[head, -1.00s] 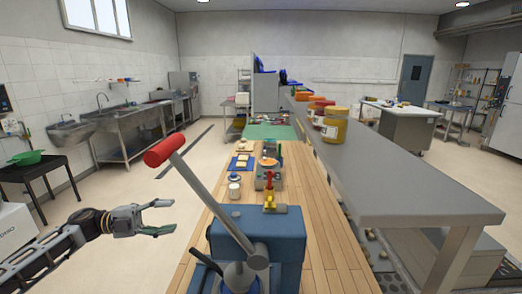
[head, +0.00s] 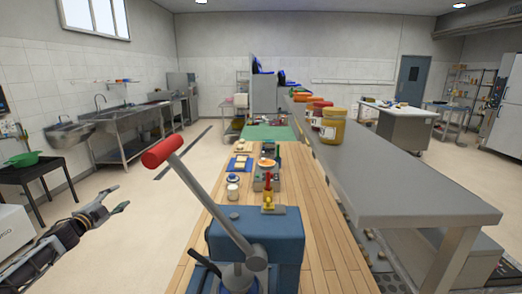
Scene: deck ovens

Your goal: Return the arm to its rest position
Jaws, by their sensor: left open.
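My left gripper (head: 121,201) shows at the lower left of the head view, with its arm coming in from the left edge. Its fingers are apart and nothing is between them. It hangs over the open floor (head: 150,225), left of the wooden counter (head: 325,220) and clear of it. My right gripper does not show.
A blue press (head: 275,232) with a grey lever and red handle (head: 162,152) stands at the counter's near end. A black table (head: 40,172) with a green bowl (head: 23,159) is at the left. A grey shelf (head: 400,185) with jars (head: 332,126) runs along the right.

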